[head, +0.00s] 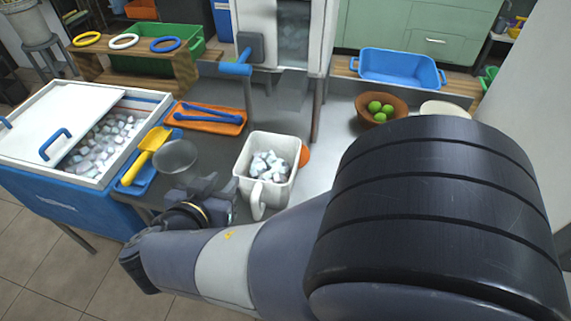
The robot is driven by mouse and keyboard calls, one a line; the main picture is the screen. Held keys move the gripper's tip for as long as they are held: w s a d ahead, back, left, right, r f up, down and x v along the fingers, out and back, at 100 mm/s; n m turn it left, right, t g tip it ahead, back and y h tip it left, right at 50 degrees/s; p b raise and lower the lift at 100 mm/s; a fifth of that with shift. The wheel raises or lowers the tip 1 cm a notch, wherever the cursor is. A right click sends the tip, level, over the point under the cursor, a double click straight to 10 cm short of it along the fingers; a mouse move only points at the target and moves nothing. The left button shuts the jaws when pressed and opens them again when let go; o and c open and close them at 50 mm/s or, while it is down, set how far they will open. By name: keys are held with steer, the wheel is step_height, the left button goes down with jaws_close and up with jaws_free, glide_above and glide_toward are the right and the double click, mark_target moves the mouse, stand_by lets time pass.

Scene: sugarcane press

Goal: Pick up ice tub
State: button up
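The ice tub (242,163) is a white, square, open-topped tub with ice cubes in it. It stands upright on the grey metal counter in the middle of the head view. Its white handle (257,199) sticks out at the front, toward me. My gripper (218,190) is dark grey and is left of the tub's handle, near the counter's front edge. A gap shows between it and the handle. Its fingers are small and dark against my wrist, so I cannot tell whether they are open or shut.
A blue ice chest (60,203) stands at left, with a yellow scoop (146,155) beside it. A clear bowl (176,157) is just behind my gripper. An orange tray (208,126) with blue tongs lies farther back. A bowl of limes (372,118) is at right. My arm hides the front right.

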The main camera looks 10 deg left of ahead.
mark_target(238, 161)
steer(key=x, duration=0.3)
steer(key=p+x, duration=0.1)
steer(key=x, duration=0.6)
steer(key=shift+w+a+f+p, duration=0.2)
steer(key=shift+w+a+p, duration=0.1)
steer(key=shift+w+a, duration=0.1)
steer(key=shift+c, duration=0.5)
steer(key=shift+s, duration=0.1)
jaws_close()
stand_by(0.4)
